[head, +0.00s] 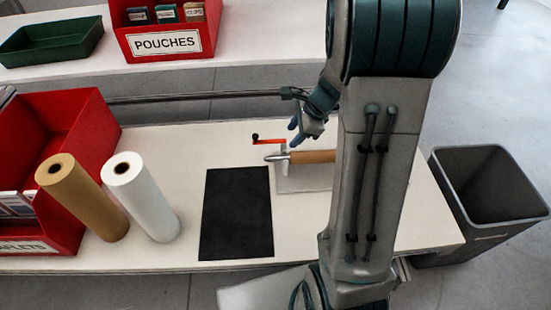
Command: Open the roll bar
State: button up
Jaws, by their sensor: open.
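A roll holder (300,183) with a pale base plate stands on the white table, partly hidden behind my arm. A brown roll (313,156) lies across it, and a grey bar end (275,158) sticks out to the left. A red lever (270,141) with a black knob at its left end sits just behind the bar. My gripper (296,132) is open, with bluish fingers pointing down close to the lever's right end. Whether the fingers touch the lever or the bar, I cannot tell.
A black mat (237,215) lies left of the holder. A brown paper roll (85,198) and a white roll (143,197) stand farther left by a red bin (88,120). A grey waste bin (480,215) stands right of the table.

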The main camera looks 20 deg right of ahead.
aim_at(274, 157)
jog(key=b+x, duration=0.3)
jog(key=x, duration=1)
jog(key=shift+b, duration=0.3)
grip_shut()
